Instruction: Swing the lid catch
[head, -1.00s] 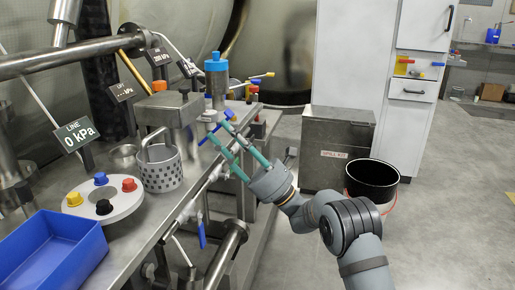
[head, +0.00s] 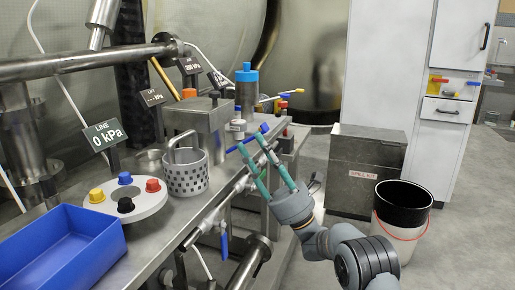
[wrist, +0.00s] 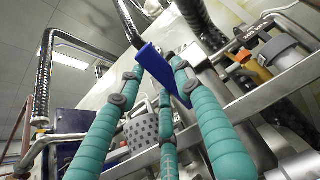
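My gripper (head: 251,142) has teal jointed fingers that stand apart at a blue lever (head: 232,148) on the bench's right edge. In the wrist view the blue lever (wrist: 160,72) lies between the tips of the spread fingers. I cannot tell whether any finger touches it. The lever is beside a steel block (head: 198,113) with a dark knob on top and a blue-capped cylinder (head: 246,88). The frames do not make clear which part is the lid catch; the blue lever is the part nearest my fingers.
A perforated basket (head: 187,178), a white disc with coloured knobs (head: 148,203) and a blue tray (head: 62,245) are on the bench. Pipes and a valve handle (head: 224,245) are below its edge. A steel bin (head: 366,170) and a bucket (head: 402,208) stand right on the floor.

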